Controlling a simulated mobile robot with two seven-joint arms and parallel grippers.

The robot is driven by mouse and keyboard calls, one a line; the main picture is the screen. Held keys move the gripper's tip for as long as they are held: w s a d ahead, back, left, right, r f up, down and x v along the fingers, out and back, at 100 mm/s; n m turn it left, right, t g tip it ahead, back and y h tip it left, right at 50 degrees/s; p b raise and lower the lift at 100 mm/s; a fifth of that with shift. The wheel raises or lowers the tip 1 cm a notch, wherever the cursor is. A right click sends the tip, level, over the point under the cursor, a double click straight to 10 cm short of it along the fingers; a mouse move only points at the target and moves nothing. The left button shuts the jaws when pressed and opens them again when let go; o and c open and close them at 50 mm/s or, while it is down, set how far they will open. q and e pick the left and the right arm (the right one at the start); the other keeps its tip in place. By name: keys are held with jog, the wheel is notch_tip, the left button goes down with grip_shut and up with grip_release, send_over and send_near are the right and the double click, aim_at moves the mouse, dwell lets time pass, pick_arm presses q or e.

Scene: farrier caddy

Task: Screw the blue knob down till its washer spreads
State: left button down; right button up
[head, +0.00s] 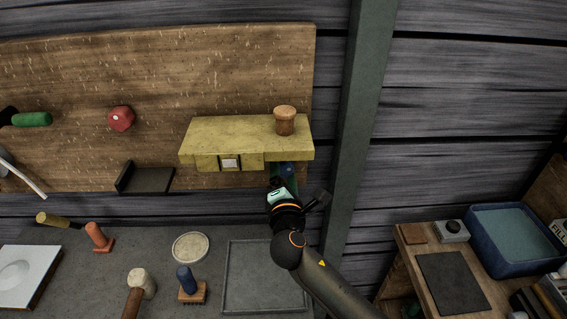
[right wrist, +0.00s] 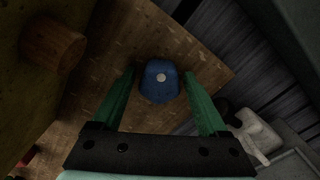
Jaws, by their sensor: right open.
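The blue knob (right wrist: 159,82) has rounded sides and a pale round spot in the middle of its face. In the right wrist view it lies between the fingertips of my right gripper (right wrist: 160,74). The green fingers are open, with a gap on each side of the knob. In the head view the knob (head: 287,168) shows only partly, just below the yellow shelf, with my right gripper (head: 283,181) in front of it. The knob's washer is not visible. My left gripper is not in view.
The yellow shelf (head: 215,137) carries a wooden peg (head: 285,122), close above my right gripper. A red knob (head: 121,118) and a dark bracket (head: 150,181) are on the wooden board (head: 200,75). Below, the bench holds a mallet (head: 140,285), a brush (head: 187,281) and an empty grey tray (head: 262,275).

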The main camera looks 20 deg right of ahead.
jog(key=shift+r, duration=0.1)
jog(key=shift+n+p, duration=0.35)
jog(key=shift+n, duration=1.15)
jog(key=n, duration=0.3)
grip_shut()
